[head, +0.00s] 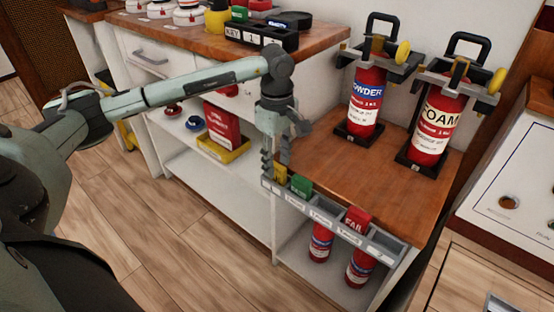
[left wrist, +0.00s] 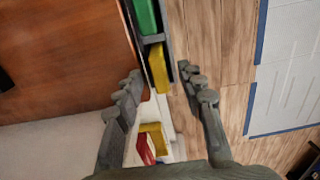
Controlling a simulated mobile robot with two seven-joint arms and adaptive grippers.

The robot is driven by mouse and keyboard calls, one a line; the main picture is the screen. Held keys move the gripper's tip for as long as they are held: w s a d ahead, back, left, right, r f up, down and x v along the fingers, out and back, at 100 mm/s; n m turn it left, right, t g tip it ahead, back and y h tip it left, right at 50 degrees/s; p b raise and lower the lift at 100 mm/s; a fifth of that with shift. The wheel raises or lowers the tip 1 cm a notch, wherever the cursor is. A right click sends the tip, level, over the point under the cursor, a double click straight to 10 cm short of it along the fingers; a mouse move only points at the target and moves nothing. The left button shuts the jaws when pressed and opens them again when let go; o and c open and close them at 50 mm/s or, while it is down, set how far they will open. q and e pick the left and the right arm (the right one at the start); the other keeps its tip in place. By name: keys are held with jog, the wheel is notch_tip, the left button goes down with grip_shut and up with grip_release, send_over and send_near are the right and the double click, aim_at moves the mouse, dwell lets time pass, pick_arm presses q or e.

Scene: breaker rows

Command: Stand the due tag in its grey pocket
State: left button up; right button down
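The yellow tag (head: 280,173), which I take to be the due tag though its lettering cannot be read, stands in the left end of the grey pocket rail (head: 325,222). The rail runs along the front edge of the wooden counter. The tag also shows in the left wrist view (left wrist: 158,68), between and slightly beyond my fingertips, with the rail's grey end beside it. My left gripper (head: 275,158) points down just above the tag. In the left wrist view its fingers (left wrist: 160,77) are wide apart with nothing held. My right gripper is not in view.
A green tag (head: 301,185) stands beside the yellow one, and a red FAIL tag (head: 357,218) farther right. Two extinguishers, POWDER (head: 367,100) and FOAM (head: 437,125), stand at the counter's back. A black key holder (head: 262,36) sits on the left counter. The counter's middle is clear.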

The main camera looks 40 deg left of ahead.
pick_arm(q)
notch_tip(320, 180, up, 12)
dwell(0.4)
jog(key=shift+f, duration=0.15)
dwell(0.3)
